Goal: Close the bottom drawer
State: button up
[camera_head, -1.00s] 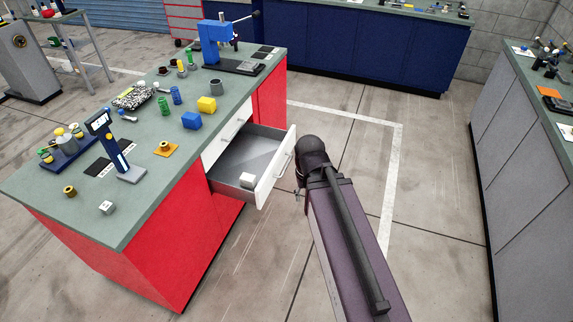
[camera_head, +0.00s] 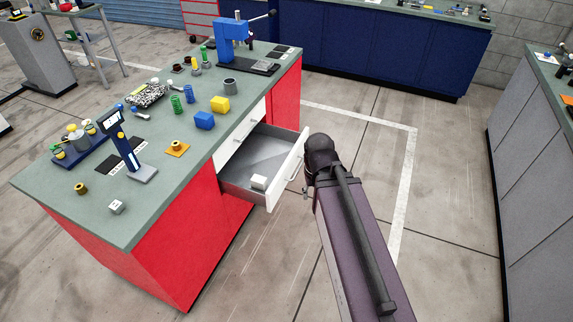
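The open drawer (camera_head: 287,171) juts out of the red workbench, below a shut white drawer front (camera_head: 240,135). It has a white front with a handle (camera_head: 294,167) and a grey inside. A small white block (camera_head: 259,182) lies in it near the front. My arm reaches up from the lower right and ends just right of the drawer front. Only a small part of my gripper (camera_head: 307,188) shows, beside the drawer front and below the dark wrist joint. The arm hides the rest, so its fingers and any contact with the drawer cannot be made out.
The green benchtop (camera_head: 80,205) holds a blue press (camera_head: 231,40), blue (camera_head: 204,120) and yellow (camera_head: 219,104) blocks and several small parts. Open floor (camera_head: 445,180) lies right of my arm, up to a grey cabinet (camera_head: 535,165). Blue cabinets (camera_head: 400,50) stand behind.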

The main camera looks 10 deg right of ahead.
aim_at(273, 153)
jog(key=i, duration=0.85)
jog(key=z, duration=0.05)
